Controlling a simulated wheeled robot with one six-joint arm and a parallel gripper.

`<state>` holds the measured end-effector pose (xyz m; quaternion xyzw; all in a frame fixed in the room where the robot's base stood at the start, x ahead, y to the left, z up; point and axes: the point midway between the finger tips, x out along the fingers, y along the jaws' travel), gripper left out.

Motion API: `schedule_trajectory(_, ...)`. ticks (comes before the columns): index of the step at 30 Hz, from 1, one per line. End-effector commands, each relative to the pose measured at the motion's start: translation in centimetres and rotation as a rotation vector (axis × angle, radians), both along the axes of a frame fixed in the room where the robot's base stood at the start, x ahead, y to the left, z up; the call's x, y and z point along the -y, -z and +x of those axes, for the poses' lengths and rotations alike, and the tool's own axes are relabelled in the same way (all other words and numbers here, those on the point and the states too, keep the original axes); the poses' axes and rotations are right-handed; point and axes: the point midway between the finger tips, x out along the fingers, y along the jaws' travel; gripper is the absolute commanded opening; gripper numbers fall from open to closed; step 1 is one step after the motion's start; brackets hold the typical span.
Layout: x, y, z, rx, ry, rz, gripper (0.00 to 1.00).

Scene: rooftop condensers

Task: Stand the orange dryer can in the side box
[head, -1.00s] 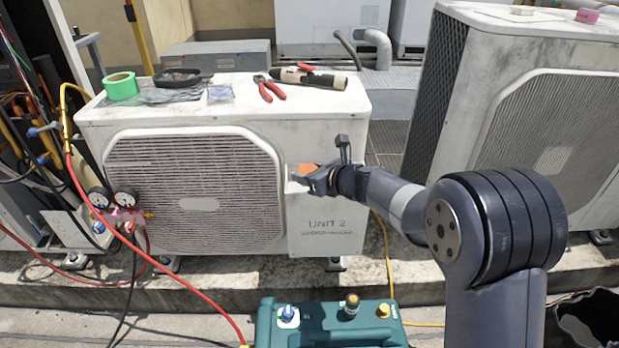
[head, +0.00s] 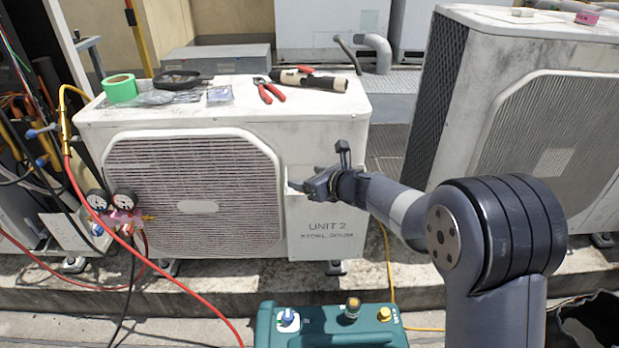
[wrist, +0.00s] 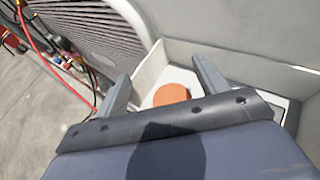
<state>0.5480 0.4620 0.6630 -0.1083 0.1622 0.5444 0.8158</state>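The orange dryer can (wrist: 172,94) shows in the wrist view as a round orange end facing up, inside the pale-walled side box (wrist: 150,68). It looks upright; its lower part is hidden. My gripper (wrist: 162,78) is over the box with its two fingers spread either side of the can, and gaps show between them and it. In the head view my gripper (head: 306,186) is at the top of the white side box (head: 325,245) on the front right of the condenser marked UNIT 2. The can is hidden in that view.
A green tape roll (head: 121,88), a black tray (head: 183,79), red pliers (head: 268,90) and a dark tool (head: 315,80) lie on the condenser top. Gauges (head: 112,200) with a red hose hang at left. A teal case (head: 330,325) stands in front. Another condenser (head: 560,120) is at right.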

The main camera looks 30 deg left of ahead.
Motion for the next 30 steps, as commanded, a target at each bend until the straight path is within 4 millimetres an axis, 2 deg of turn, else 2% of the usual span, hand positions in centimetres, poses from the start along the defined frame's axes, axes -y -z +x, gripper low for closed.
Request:
schedule_trajectory(8,0.0,-0.1,0.0,0.0,0.0,0.0,0.71)
schedule_trajectory(14,0.0,-1.6,0.0,0.0,0.0,0.001,0.71)
schedule_trajectory(24,6.5,-4.4,-2.6,0.001,0.004,0.001,0.71)
schedule_trajectory(30,9.2,-5.5,-3.8,0.001,0.001,0.001,0.71)
